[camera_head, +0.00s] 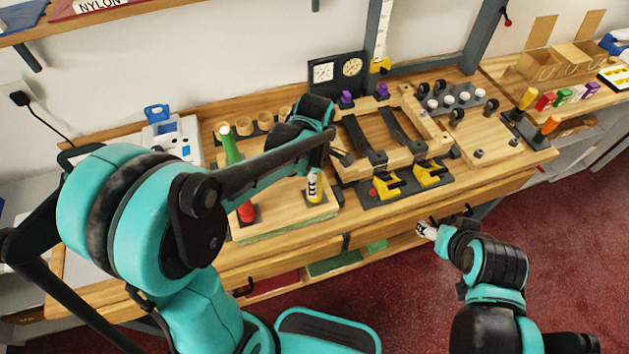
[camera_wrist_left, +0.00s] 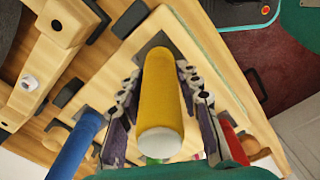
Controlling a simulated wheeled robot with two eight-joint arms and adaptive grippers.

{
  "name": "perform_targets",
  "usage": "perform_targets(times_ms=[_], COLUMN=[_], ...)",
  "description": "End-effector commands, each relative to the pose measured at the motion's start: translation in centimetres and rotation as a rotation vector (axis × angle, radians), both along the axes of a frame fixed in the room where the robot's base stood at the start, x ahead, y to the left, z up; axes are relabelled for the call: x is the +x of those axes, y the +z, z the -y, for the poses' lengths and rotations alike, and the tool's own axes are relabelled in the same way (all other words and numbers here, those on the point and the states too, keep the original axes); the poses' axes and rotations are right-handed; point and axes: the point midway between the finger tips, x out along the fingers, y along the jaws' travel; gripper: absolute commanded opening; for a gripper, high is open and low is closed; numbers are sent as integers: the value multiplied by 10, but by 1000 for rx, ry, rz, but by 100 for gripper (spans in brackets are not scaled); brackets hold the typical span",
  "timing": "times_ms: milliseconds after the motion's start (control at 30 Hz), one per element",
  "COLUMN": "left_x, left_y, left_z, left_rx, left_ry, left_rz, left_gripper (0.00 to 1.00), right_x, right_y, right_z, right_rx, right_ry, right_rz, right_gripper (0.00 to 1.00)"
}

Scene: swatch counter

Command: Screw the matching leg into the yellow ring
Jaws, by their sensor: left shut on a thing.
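The yellow leg (camera_wrist_left: 162,90) is upright between the fingers of my left gripper (camera_wrist_left: 160,105), which is shut on it. I cannot make out a yellow ring on the frame; part is hidden by my arm. My right gripper (camera_head: 428,231) hangs beyond the counter's front edge, touching nothing; its opening is unclear.
A green leg (camera_head: 231,146) and a red leg (camera_head: 247,212) stand on the block (camera_head: 285,224); a blue leg (camera_wrist_left: 75,148) shows in the wrist view. Yellow clamps (camera_head: 430,175) sit at the frame's front. A dark rack with white pieces (camera_head: 447,99) stands behind right.

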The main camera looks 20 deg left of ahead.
Motion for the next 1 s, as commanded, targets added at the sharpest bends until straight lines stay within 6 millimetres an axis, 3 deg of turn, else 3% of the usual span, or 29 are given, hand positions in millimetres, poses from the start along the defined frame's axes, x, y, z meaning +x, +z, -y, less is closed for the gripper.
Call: perform_targets(times_ms=[200, 400, 433, 500, 733, 800, 1000], left_x=[0, 0, 0, 0, 0, 0, 0], left_y=[0, 0, 0, 0, 0, 0, 0], left_z=[0, 0, 0, 0, 0, 0, 0], left_rx=[0, 0, 0, 0, 0, 0, 0], left_ry=[-205, -224, -224, -223, -222, -221, -221], left_rz=[0, 0, 0, 0, 0, 0, 0], left_gripper=[4, 4, 37, 55, 58, 72, 72], right_x=[0, 0, 0, 0, 0, 0, 0], right_y=[0, 0, 0, 0, 0, 0, 0], right_z=[0, 0, 0, 0, 0, 0, 0], right_rx=[0, 0, 0, 0, 0, 0, 0], right_ry=[0, 0, 0, 0, 0, 0, 0], right_rz=[0, 0, 0, 0, 0, 0, 0], right_gripper=[66, 66, 66, 66, 66, 66, 66])
